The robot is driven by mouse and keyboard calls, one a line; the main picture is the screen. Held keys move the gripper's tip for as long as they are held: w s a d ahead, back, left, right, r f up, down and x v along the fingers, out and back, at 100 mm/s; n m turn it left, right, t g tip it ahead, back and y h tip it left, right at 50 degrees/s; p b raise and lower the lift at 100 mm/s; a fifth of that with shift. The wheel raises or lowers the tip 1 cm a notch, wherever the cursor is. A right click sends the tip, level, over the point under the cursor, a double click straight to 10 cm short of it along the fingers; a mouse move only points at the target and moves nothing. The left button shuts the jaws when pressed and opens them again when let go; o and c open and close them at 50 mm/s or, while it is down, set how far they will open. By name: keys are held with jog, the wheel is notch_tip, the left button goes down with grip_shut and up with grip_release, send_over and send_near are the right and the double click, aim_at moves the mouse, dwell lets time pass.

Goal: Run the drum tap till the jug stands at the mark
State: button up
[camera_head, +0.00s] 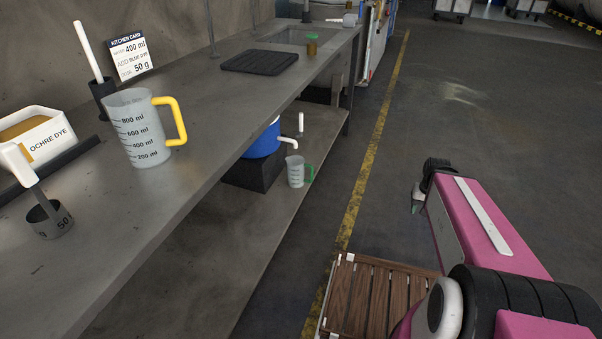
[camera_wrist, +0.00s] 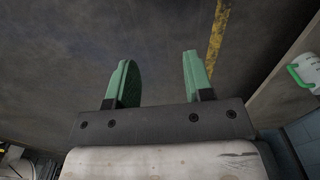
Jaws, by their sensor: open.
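The blue drum (camera_head: 262,142) stands on a dark block on the lower shelf, partly hidden by the bench top. Its white tap (camera_head: 289,140) has an upright handle (camera_head: 300,123) and points out over the shelf edge. A translucent jug with a green handle (camera_head: 296,172) stands upright below the spout; its water level is too small to read. It also shows at the right edge of the wrist view (camera_wrist: 309,68). My gripper (camera_head: 418,200) is over the floor, right of the jug and apart from it. Its green fingers (camera_wrist: 158,78) are open and empty.
On the bench top (camera_head: 215,115) stand a yellow-handled jug (camera_head: 138,128), an ochre dye tub (camera_head: 38,135), a 50 g scoop (camera_head: 50,220) and a card (camera_head: 131,56) reading 400 ml. A wooden slatted platform (camera_head: 375,295) lies in front. The floor (camera_head: 500,130) beyond is clear.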

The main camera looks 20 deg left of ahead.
jog(key=m+t+y, duration=0.5)
jog(key=m+y, duration=1.2)
jog(key=m, duration=0.4)
send_near(300, 125)
notch_tip(300, 125, up, 3)
jog(key=w, duration=0.2)
jog(key=x, duration=1.1)
jog(key=shift+s+a+f, duration=0.1)
jog(key=shift+s+a, duration=0.15)
jog(key=shift+s, duration=0.1)
grip_shut()
